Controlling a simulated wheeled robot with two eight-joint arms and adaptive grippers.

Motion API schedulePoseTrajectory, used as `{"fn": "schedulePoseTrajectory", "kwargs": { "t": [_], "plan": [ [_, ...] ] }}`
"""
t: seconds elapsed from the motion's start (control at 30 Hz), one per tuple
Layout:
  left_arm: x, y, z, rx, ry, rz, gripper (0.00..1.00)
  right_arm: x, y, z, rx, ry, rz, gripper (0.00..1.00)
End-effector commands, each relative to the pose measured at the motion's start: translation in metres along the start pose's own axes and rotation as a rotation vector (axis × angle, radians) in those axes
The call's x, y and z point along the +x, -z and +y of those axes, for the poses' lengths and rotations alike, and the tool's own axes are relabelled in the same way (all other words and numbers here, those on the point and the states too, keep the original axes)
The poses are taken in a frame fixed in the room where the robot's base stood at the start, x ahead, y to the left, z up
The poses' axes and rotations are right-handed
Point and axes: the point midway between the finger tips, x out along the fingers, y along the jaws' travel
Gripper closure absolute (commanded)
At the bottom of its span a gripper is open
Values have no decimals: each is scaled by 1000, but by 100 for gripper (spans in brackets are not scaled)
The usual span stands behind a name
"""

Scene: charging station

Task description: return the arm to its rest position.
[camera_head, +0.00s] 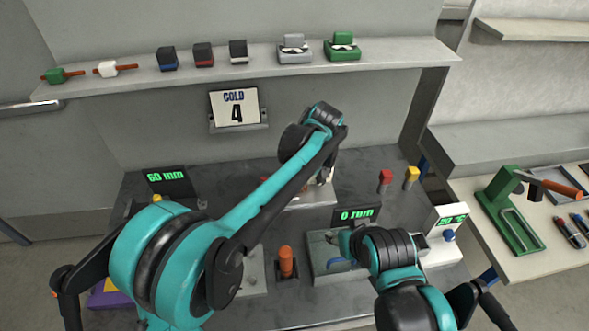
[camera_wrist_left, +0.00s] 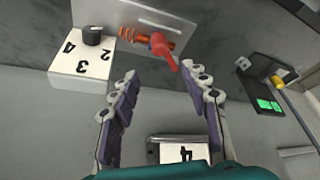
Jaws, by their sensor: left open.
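My left arm (camera_head: 285,185) reaches from the left across the workbench. Its gripper (camera_head: 327,173) is at the back of the bench, partly hidden by the arm. In the left wrist view the gripper (camera_wrist_left: 160,80) is open, with both fingers apart and nothing between them. A red lever (camera_wrist_left: 163,50) and an orange coil (camera_wrist_left: 132,36) on a grey metal plate lie beyond the fingertips. My right arm (camera_head: 385,250) is folded at the lower right; its fingers do not show.
A white numbered block with a black knob (camera_wrist_left: 92,35) stands beside the plate. The bench holds a "60 mm" display (camera_head: 166,178), an orange-handled part (camera_head: 286,262) and a "0 rpm" display (camera_head: 357,215). A "COLD 4" sign (camera_head: 236,108) hangs below a shelf (camera_head: 130,82) carrying several parts.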

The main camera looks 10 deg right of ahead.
Motion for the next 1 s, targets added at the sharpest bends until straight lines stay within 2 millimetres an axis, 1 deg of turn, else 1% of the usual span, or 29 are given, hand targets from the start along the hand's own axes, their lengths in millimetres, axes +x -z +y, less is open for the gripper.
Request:
{"fn": "schedulePoseTrajectory", "kwargs": {
  "t": [0.27,0.37,0.47,0.53,0.57,0.6,0.67,0.7,0.83,0.9,1.0],
  "plan": [
    [0,1,-2,1,-1,-1,54,0,0,0,0,0,0,54],
    [-6,8,-16,16,-10,-5,54,0,0,0,0,0,0,54],
    [-17,21,-50,54,-36,-13,54,0,0,0,0,0,0,54],
    [-27,30,-82,93,-62,-16,54,0,0,0,0,0,0,54],
    [-31,32,-98,112,-75,-16,54,0,0,0,0,0,0,54],
    [-36,35,-118,137,-92,-14,54,0,0,0,0,0,0,54],
    [-43,36,-148,175,-119,-8,54,0,0,0,0,0,0,54],
    [-46,36,-167,199,-137,-2,54,0,0,0,0,0,0,54],
    [-54,26,-228,274,-188,30,54,0,0,0,0,0,0,54],
    [-54,16,-258,314,-213,56,54,0,0,0,0,0,0,54],
    [-52,-2,-296,368,-240,99,54,0,0,0,0,0,0,54]
  ]
}}
